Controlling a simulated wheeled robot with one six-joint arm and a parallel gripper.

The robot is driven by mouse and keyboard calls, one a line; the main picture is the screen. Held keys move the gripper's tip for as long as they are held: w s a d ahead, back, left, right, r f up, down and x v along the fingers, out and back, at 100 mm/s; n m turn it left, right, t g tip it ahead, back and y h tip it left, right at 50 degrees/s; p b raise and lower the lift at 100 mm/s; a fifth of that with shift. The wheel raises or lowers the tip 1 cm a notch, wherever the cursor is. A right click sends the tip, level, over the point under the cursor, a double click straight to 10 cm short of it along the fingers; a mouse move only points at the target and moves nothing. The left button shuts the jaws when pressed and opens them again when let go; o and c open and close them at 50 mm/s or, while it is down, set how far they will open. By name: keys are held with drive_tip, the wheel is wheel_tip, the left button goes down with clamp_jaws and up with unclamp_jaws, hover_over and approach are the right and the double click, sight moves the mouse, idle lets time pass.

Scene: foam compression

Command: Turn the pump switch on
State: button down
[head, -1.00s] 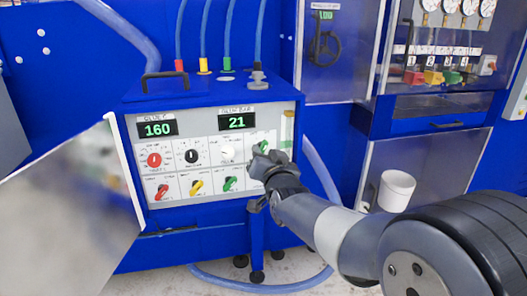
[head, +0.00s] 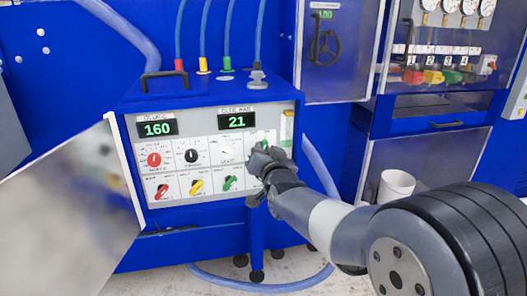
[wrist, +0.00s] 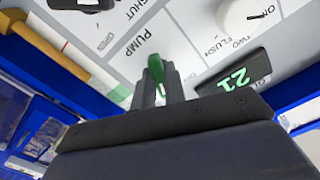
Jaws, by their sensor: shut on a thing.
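The green pump switch (head: 265,143) is at the upper right of the light grey control panel (head: 205,122) in the head view, partly hidden by my gripper (head: 262,160). In the wrist view the green handle (wrist: 156,63) stands beside the printed word PUMP. My gripper (wrist: 155,88) is shut on this handle, its fingers pointing at the panel. The exact angle of the switch is hard to tell, as the fingers cover part of it.
A white knob (head: 227,153) is just left of the pump switch. Green (head: 230,183), yellow (head: 196,187) and red (head: 162,191) switches line the lower row. Displays read 160 (head: 157,129) and 21 (head: 237,122). A white cup (head: 396,187) stands to the right.

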drive_tip(key=shift+f, duration=0.1)
drive_tip(key=shift+m+b, duration=0.6)
drive_tip(key=shift+b, duration=0.35)
drive_tip(key=c, duration=1.5)
unclamp_jaws()
drive_tip(key=shift+o, duration=0.2)
drive_tip(key=shift+s, duration=0.1)
